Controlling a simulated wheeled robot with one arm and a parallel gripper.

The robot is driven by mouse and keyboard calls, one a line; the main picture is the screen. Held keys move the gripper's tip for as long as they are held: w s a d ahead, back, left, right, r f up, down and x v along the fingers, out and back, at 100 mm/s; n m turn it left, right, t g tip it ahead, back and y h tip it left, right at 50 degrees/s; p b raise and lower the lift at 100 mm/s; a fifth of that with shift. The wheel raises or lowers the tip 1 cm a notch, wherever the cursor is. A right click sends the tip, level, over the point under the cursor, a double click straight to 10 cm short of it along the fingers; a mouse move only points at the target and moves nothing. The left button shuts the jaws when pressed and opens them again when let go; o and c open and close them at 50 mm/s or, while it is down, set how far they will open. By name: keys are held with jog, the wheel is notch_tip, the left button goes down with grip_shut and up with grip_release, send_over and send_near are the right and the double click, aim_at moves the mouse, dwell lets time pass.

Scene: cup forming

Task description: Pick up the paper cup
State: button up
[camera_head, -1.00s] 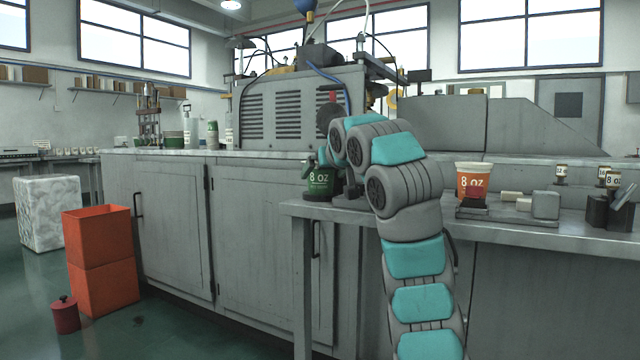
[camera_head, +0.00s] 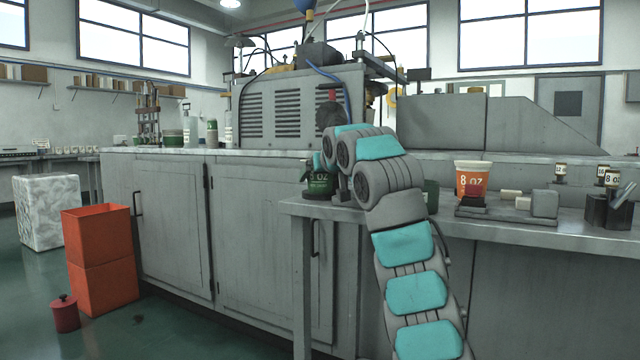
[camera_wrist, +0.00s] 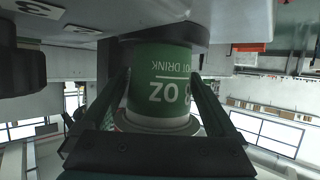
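The paper cup, green with a white "8 OZ" label (camera_head: 321,184), stands on a dark base at the left end of the grey bench. In the wrist view the cup (camera_wrist: 160,85) appears upside down, its pale rim nearest the camera. My gripper (camera_wrist: 160,76) has one finger on each side of the cup. The fingers look apart, with a narrow gap beside the rim; contact at the fingertips is not clear. In the head view my gripper (camera_head: 318,172) partly hides the cup.
An orange "8 OZ" cup (camera_head: 473,180) stands on a dark block further right on the bench (camera_head: 440,210). Grey blocks (camera_head: 545,204) and small labelled containers (camera_head: 612,178) are beyond it. A green item (camera_head: 431,196) stands behind my arm.

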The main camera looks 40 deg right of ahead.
jog(key=c, duration=1.1)
jog(key=shift+r, duration=0.2)
